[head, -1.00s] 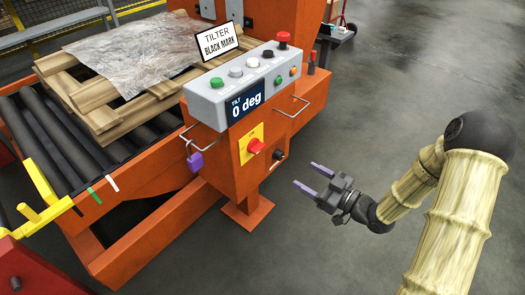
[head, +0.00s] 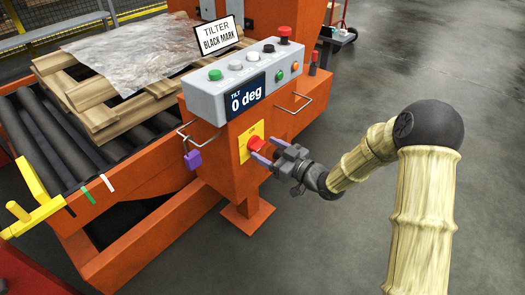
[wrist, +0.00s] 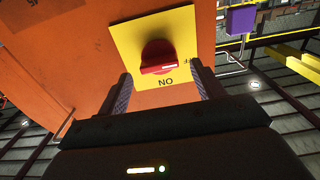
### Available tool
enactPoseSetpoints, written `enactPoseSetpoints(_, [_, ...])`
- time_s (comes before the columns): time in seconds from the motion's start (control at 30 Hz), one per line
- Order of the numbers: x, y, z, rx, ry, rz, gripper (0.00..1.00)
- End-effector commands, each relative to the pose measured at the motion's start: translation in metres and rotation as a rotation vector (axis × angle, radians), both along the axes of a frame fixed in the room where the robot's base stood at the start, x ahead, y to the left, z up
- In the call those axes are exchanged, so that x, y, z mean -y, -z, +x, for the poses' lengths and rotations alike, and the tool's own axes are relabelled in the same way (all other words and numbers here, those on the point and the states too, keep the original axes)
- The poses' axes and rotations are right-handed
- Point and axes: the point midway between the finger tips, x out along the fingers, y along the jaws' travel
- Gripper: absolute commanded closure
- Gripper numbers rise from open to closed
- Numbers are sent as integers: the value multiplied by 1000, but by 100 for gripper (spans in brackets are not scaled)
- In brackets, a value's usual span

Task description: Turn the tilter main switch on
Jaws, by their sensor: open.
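The tilter main switch is a red knob (head: 256,144) on a yellow plate (head: 243,150), on the front of the orange pedestal. In the wrist view the red knob (wrist: 158,58) lies crosswise, its white mark towards the right, where a partly hidden label shows. The word ON appears upside down below it on the yellow plate (wrist: 180,25). My gripper (head: 258,151) is open right in front of the switch. In the wrist view its two fingers stand left and right of the knob, lower in the picture; contact cannot be told.
Above the switch is a grey console (head: 207,99) with several buttons and a "0 deg" display (head: 247,98). A purple padlock (head: 193,160) hangs left on a wire handle (head: 190,135). Another wire handle (head: 294,104) sticks out right.

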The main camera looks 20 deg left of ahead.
Motion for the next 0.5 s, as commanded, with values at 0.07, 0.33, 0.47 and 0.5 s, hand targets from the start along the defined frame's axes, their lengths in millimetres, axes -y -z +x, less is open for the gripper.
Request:
enactPoseSetpoints(0.07, [-10, 2, 4, 2, -1, -1, 33])
enactPoseSetpoints(0.33, [-20, 0, 9, 0, 1, -1, 33])
enactPoseSetpoints(0.47, [-20, 0, 9, 0, 0, -1, 33])
enactPoseSetpoints(0.5, [-20, 0, 9, 0, 0, -1, 37])
